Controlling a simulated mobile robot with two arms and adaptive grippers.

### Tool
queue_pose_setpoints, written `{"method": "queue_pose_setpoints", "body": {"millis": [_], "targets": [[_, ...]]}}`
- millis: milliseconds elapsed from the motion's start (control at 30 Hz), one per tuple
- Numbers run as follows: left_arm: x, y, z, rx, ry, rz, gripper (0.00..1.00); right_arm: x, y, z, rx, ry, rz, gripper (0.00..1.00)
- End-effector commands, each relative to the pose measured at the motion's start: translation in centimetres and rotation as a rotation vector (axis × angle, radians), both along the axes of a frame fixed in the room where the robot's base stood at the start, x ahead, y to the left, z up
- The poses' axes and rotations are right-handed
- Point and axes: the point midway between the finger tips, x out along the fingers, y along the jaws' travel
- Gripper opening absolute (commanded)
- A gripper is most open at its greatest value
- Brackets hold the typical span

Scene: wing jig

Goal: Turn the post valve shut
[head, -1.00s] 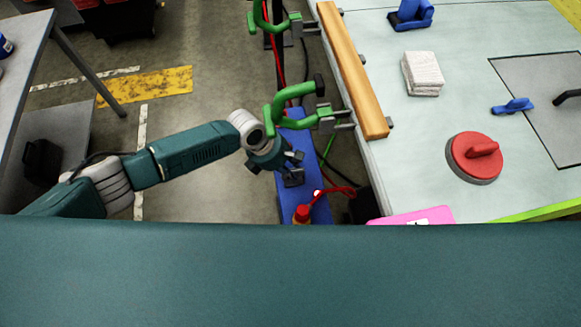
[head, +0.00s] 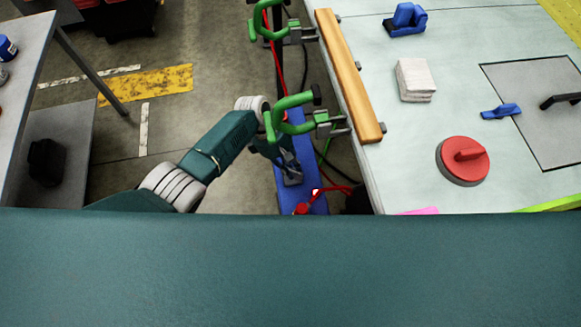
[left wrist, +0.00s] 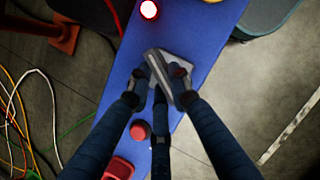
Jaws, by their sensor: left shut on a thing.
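The blue post (head: 290,196) stands beside the table and runs diagonally through the left wrist view (left wrist: 205,30). A grey valve handle (left wrist: 174,64) sits on its face. My left gripper (head: 289,172) is at the post, partly hidden by a green clamp in the head view. In the left wrist view its fingers (left wrist: 162,77) are shut on the valve handle from both sides. The handle lies slantwise across the post, and the fingertips cover part of it. My right gripper is not in view.
A lit red lamp (left wrist: 149,10) and a red button (left wrist: 140,130) are on the post near the handle. Green clamps (head: 290,112) on the table edge overhang my left wrist. Red and green cables hang close by. Open floor (head: 225,85) lies to the left.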

Motion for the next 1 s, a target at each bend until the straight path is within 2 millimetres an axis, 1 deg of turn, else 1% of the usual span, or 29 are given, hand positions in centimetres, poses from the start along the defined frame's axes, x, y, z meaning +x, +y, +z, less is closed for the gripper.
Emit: {"method": "queue_pose_setpoints", "body": {"millis": [33, 600, 800, 1000], "targets": [[0.0, -0.2, -0.4, -0.003, 0.003, -0.046, 0.0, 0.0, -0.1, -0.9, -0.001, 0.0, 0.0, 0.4], [0.1, -0.6, -0.4, -0.004, 0.001, -0.587, 0.0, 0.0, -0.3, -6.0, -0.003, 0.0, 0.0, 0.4], [0.1, -0.7, -0.3, -0.004, 0.0, -0.749, 0.0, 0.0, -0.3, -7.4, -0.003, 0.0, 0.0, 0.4], [0.0, -0.8, -0.2, -0.004, 0.0, -0.87, 0.0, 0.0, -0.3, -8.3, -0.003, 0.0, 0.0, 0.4]]}}
